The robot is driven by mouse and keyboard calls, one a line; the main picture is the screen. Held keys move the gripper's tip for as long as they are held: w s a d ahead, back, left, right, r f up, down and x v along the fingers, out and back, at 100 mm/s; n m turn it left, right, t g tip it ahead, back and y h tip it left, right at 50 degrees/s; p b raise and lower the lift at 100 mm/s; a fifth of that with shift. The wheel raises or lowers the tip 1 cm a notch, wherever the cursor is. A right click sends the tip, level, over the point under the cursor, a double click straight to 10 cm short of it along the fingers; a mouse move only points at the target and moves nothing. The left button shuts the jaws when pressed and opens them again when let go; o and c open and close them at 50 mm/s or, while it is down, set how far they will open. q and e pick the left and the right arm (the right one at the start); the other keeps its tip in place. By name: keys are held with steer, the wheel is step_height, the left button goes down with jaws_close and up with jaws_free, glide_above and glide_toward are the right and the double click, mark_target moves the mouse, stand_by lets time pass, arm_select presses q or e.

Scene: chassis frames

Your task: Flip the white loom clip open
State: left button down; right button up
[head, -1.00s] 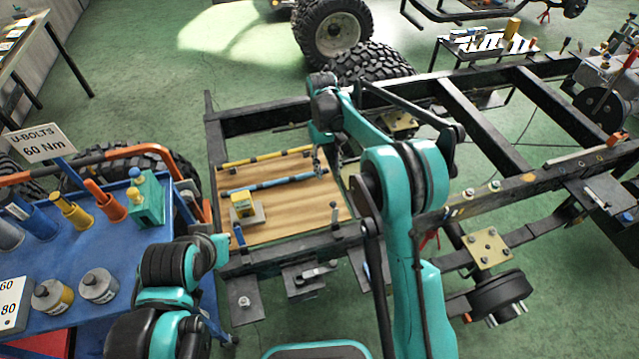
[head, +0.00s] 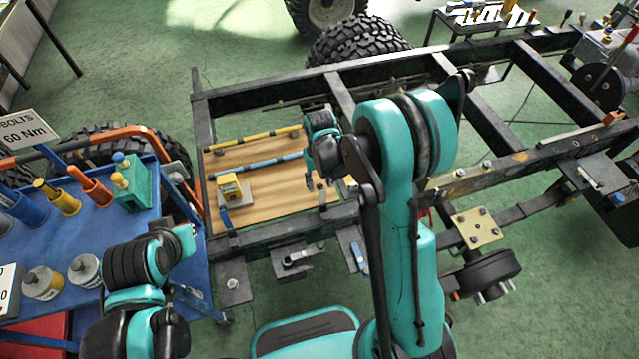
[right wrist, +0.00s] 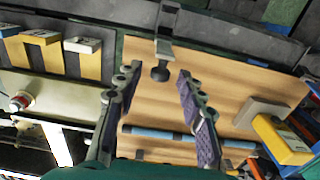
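My right gripper (head: 318,182) is over the right part of a wooden board (head: 270,203), near the end of a blue bar (head: 272,163). In the right wrist view its two fingers (right wrist: 157,82) are apart with nothing held between them. A dark clamp with a knob (right wrist: 164,48) stands beyond the fingertips at the board's edge. Yellow clips with pale tops (right wrist: 42,38) and (right wrist: 86,46) sit left of the fingers, apart from them. I cannot tell for sure which is the white loom clip. My left gripper (head: 188,238) is beside the blue cart; its fingers are unclear.
A yellow block on a grey base (head: 229,188) and a yellow bar (head: 255,152) are on the board. Dark chassis rails (head: 270,98) surround it. The blue cart (head: 150,235) at the left carries a green fixture and several cylinders. Brackets (head: 297,262) stick out in front.

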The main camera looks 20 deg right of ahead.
steer(key=shift+f, duration=0.15)
jaws_close()
steer(key=shift+w+f+g+b, duration=0.25)
steer(key=shift+w+g+b, duration=0.1)
steer(key=shift+w+g, duration=0.2)
steer(key=shift+w+f+g+b, duration=0.25)
steer(key=shift+w+g+b, duration=0.1)
steer(key=shift+w+g, duration=0.15)
steer(key=shift+w+f+g+b, duration=0.1)
steer(key=shift+w+g+b, duration=0.25)
steer(key=shift+g, duration=0.4)
jaws_free()
